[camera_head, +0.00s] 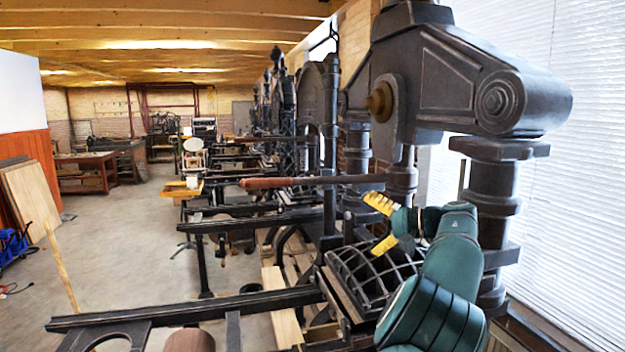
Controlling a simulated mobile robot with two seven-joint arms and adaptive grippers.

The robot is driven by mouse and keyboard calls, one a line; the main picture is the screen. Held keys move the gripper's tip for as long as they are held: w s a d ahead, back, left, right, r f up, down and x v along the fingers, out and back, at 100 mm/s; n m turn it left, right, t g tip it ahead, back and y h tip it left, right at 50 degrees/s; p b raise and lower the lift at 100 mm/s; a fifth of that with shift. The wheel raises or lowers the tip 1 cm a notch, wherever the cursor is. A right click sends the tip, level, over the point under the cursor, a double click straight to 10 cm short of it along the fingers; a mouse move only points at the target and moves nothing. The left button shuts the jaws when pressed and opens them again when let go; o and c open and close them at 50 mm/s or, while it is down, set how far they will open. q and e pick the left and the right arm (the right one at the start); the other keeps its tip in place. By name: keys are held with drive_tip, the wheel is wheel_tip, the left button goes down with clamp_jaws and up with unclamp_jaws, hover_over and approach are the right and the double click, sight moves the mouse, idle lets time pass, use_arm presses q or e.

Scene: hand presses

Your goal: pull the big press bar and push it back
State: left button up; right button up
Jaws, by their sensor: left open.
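The big press bar (345,181) runs level from the dark press at the right towards the left. It ends in a brown wooden handle (278,183). My left gripper (371,224) has two yellow fingers spread apart and pointing left. Its upper finger is just below the dark metal part of the bar in the picture, near the press column. Nothing shows between the fingers. I cannot tell whether the upper finger touches the bar. My right gripper is out of view.
The big black press (450,85) fills the right side, in front of white blinds (590,190). A curved grid frame (365,275) lies below my gripper. Dark rails (190,309) stretch left. More presses stand behind. The concrete floor (125,225) at left is mostly clear.

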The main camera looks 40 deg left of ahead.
use_arm(q)
drive_tip(key=v, duration=0.8)
drive_tip(key=shift+w+d, duration=0.15)
drive_tip(key=shift+d, duration=0.2)
idle(0.5)
